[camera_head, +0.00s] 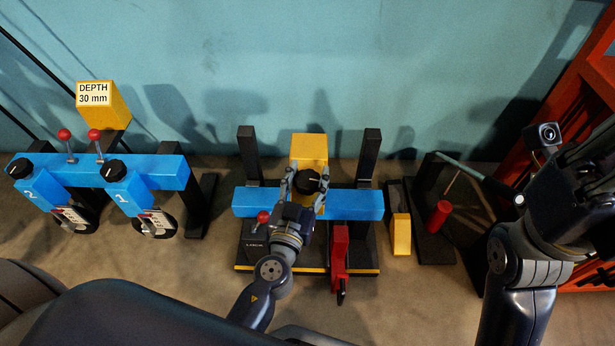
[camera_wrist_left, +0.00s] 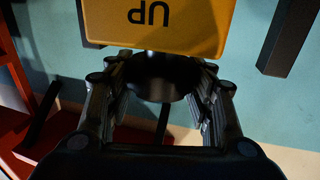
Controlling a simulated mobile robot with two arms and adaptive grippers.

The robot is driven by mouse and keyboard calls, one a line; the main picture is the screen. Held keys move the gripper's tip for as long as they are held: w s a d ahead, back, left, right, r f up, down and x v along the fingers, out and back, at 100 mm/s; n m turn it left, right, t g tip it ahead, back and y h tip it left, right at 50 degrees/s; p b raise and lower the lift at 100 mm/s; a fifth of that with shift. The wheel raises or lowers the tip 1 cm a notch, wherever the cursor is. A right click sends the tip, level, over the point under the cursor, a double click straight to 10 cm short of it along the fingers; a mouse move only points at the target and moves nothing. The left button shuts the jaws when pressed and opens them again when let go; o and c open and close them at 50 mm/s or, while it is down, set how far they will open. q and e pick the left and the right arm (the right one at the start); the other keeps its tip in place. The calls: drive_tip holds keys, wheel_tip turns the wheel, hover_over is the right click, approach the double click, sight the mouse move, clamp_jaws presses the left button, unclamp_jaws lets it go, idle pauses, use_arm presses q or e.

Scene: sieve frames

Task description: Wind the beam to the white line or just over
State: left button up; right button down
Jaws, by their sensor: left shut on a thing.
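A blue beam (camera_head: 355,203) lies across between two dark upright posts in the middle of the head view. A black round knob (camera_head: 307,182) stands at the beam's middle, in front of a yellow block (camera_head: 310,148). My left gripper (camera_head: 306,178) is shut on the knob, with one finger on each side. The left wrist view shows the knob (camera_wrist_left: 162,80) between the fingers, below the yellow block (camera_wrist_left: 160,22) marked "UP", which reads upside down. I cannot make out a white line. My right gripper (camera_head: 598,150) is at the right edge, its fingertips unclear.
A red-knobbed lever (camera_head: 263,217) and a red handle (camera_head: 340,245) are on the middle stand. Left, another blue stand (camera_head: 165,170) carries two black knobs, dials and a "DEPTH 30 mm" sign (camera_head: 94,94). Right are a yellow block (camera_head: 401,234), a red cylinder (camera_head: 439,216) and an orange-red frame (camera_head: 560,100).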

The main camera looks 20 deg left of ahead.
use_arm(q)
drive_tip(key=shift+m+h, duration=0.8)
drive_tip(key=shift+h, duration=0.5)
drive_tip(key=shift+h, duration=0.3)
